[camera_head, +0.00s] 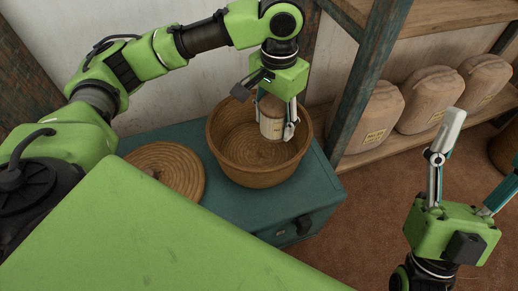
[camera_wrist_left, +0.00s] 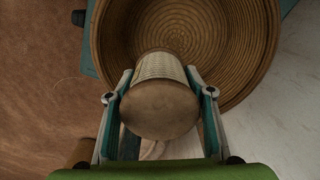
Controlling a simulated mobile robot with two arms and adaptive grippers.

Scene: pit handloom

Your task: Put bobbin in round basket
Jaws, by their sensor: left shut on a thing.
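The bobbin (camera_head: 271,126) is a cream-wound cylinder with a brown end. My left gripper (camera_head: 277,124) is shut on it and holds it over the round basket (camera_head: 228,166), a woven brown bowl on a teal cabinet. In the left wrist view the bobbin (camera_wrist_left: 160,95) sits between the two fingers of the left gripper (camera_wrist_left: 160,100), its brown end facing the camera, with the inside of the basket (camera_wrist_left: 250,65) beyond it. The basket floor that shows is empty; part is hidden by the bobbin. My right gripper (camera_head: 473,155) is at the right, fingers apart and empty.
A round woven lid (camera_head: 165,170) lies on the teal cabinet (camera_head: 222,208), left of the basket. A shelf at the right holds several brown sacks (camera_head: 368,115). A teal post (camera_head: 366,75) stands right behind the basket. A brown floor (camera_head: 365,235) lies at front right.

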